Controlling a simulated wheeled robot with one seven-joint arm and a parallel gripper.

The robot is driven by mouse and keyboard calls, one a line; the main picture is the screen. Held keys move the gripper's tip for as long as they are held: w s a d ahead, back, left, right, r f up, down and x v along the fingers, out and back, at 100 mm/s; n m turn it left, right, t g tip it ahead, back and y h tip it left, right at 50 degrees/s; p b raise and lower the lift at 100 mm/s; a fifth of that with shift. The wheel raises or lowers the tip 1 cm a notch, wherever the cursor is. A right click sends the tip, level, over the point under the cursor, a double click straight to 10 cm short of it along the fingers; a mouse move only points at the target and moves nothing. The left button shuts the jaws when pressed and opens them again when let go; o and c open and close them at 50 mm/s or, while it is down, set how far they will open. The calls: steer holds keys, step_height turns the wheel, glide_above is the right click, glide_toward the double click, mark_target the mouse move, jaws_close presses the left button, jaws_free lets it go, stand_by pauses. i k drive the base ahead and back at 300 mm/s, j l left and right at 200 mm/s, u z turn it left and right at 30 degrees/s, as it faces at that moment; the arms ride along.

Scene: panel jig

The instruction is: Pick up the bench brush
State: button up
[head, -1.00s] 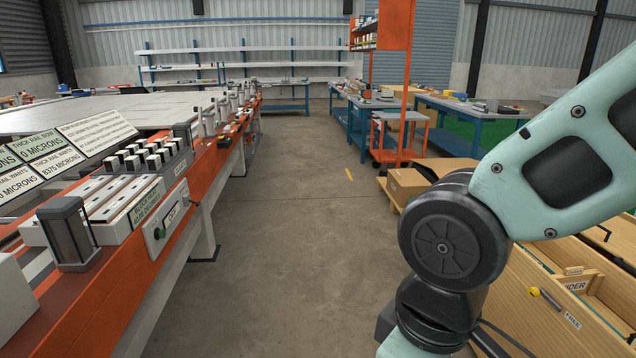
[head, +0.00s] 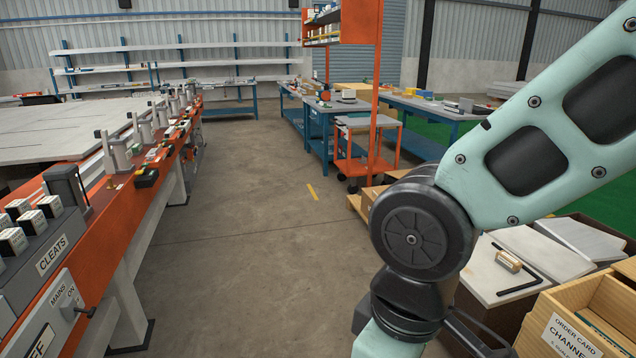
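I cannot make out a bench brush in the head view; several small items on the benches are too small to tell apart. My gripper is outside the picture. Only the upper links of my arm show, on the right side, and they hide part of the floor and the things behind them.
A long orange-edged jig table (head: 105,240) runs along the left, with clamps and small items on its rail. Blue workbenches (head: 322,120) and an orange trolley (head: 368,150) stand ahead right. Wooden boxes (head: 590,310) and pale panels (head: 525,265) are at right. The concrete aisle (head: 255,230) is clear.

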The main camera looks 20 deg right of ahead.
mark_target(504, 258)
steer(key=i+z, duration=0.1)
steer(key=i, duration=0.75)
steer(key=i+j+z, duration=0.1)
steer(key=i, duration=0.7)
steer(key=i+z, duration=0.6)
steer(key=z, duration=0.2)
steer(key=i+j+z, duration=0.1)
steer(key=i+z, duration=0.2)
steer(key=z, duration=0.15)
steer(key=i+l+z, duration=0.1)
steer(key=i+z, duration=0.5)
steer(key=z, duration=0.2)
